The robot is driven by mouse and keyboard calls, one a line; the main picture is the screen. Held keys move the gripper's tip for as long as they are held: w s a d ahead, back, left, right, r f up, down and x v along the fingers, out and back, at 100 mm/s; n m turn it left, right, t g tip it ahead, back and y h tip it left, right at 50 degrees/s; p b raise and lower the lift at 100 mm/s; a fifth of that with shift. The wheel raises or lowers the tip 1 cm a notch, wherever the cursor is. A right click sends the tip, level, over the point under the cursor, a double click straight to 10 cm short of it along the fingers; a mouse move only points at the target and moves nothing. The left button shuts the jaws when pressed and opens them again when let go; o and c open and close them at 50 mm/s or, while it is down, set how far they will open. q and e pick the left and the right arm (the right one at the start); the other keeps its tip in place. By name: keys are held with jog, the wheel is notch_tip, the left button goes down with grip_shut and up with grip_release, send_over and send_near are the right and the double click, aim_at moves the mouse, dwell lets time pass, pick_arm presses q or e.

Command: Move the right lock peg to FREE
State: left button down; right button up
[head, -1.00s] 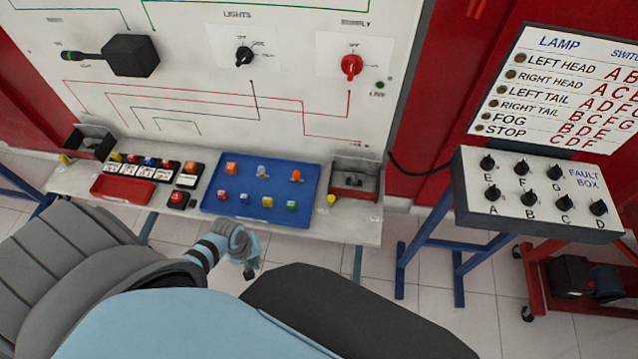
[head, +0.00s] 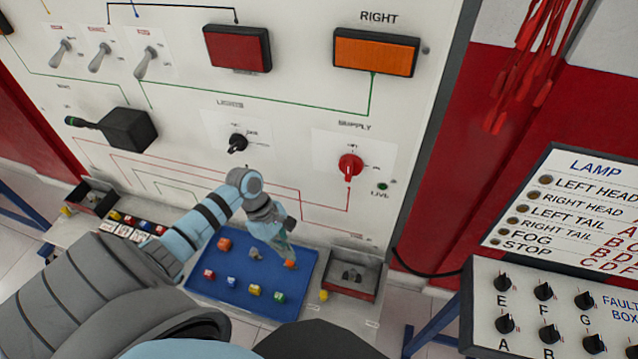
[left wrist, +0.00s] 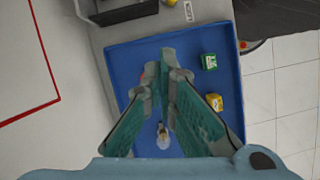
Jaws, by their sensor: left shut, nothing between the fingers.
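A small yellow peg (head: 323,295), which looks like the right lock peg, stands on the bench at the front left corner of the right grey box (head: 345,283). In the left wrist view, a yellow bit at the top edge (left wrist: 171,3) seems to be the same peg, beside the box. Its FREE marking is not readable. My left gripper (head: 289,252) is shut and empty above the back right of the blue tray, up and left of the peg and apart from it. Its fingertips meet over the tray in the left wrist view (left wrist: 168,75). My right gripper is not in view.
The blue tray (head: 215,293) holds several small coloured blocks and a bulb. The upright panel with a red supply switch (head: 350,165) rises behind the bench. A fault box (head: 560,310) stands at the right. Another yellow peg (head: 66,211) is at the far left.

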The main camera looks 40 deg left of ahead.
pick_arm(q)
jog(key=b+x, duration=0.1)
jog(key=x, duration=0.4)
jog(key=s+b+x, duration=0.1)
jog(key=x, duration=0.2)
jog(key=shift+f+b, duration=0.35)
jog(key=shift+f, duration=0.05)
jog(key=shift+x, duration=0.8)
jog(key=d, duration=0.2)
jog(key=shift+s+d+r, duration=0.15)
jog(key=shift+d+r, duration=0.15)
jog(key=shift+r, duration=0.1)
jog(key=shift+d, duration=0.55)
jog(key=shift+w, duration=0.25)
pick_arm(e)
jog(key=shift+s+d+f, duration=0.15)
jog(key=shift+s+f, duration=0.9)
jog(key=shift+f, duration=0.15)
pick_arm(q)
jog(key=shift+d+f, duration=0.1)
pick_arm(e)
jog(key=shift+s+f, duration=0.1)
